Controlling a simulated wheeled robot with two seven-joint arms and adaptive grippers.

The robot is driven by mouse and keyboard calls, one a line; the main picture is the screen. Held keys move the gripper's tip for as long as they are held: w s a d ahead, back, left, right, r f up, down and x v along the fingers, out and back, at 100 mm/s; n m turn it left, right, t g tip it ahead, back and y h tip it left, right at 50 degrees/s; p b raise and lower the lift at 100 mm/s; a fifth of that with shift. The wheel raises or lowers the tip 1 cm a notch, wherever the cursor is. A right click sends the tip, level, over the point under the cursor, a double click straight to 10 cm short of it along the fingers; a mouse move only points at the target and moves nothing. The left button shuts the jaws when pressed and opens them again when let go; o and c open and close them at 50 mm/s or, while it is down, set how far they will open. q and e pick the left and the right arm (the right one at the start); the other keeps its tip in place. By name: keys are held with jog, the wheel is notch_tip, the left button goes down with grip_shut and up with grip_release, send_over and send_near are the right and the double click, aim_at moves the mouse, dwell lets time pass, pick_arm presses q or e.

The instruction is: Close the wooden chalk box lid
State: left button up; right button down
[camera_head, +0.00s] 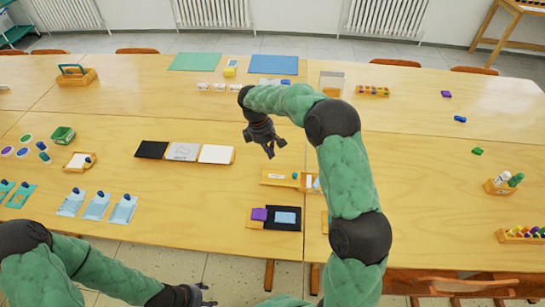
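A small wooden box (310,188), which looks like the chalk box, lies on the table right of the middle, partly behind my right arm. White pieces show inside its open right part. A flat wooden piece with a pale label (277,176), apparently its lid, extends to the left of the opening. My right gripper (275,151) hangs above the table, up and left of the box in the picture, with its fingers apart and nothing between them. My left gripper (208,295) is low at the front edge, off the tabletop; its small fingers look spread and empty.
Black, grey and white panels (183,152) lie to the left. A marker holder (500,187) stands far right. The table between box and panels is clear.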

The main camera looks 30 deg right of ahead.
aim_at(290, 177)
jog(key=b+x, duration=0.2)
jog(key=x, duration=0.6)
jog(key=shift+f+b, duration=0.15)
jog(key=shift+b, duration=0.25)
jog(key=shift+s+d+f+b, duration=0.15)
jog(key=shift+s+d+b, duration=0.4)
jog(key=shift+s+d, duration=0.8)
jog(key=shift+d, duration=0.15)
jog(key=shift+d, duration=0.1)
jog(key=shift+s+d, duration=0.25)
jog(key=shift+d, duration=0.05)
jog(key=s+d+p, duration=0.1)
jog(key=s+d, duration=0.1)
jog(key=d, duration=0.1)
jog(key=s+d+p, duration=0.2)
jog(key=d, duration=0.2)
jog(key=s+d+p, duration=0.1)
jog(key=s+d, duration=0.2)
jog(key=d, duration=0.1)
jog(key=shift+p, duration=0.3)
jog(key=shift+s+d, duration=0.3)
jog(key=shift+d, duration=0.15)
jog(key=shift+a, duration=0.1)
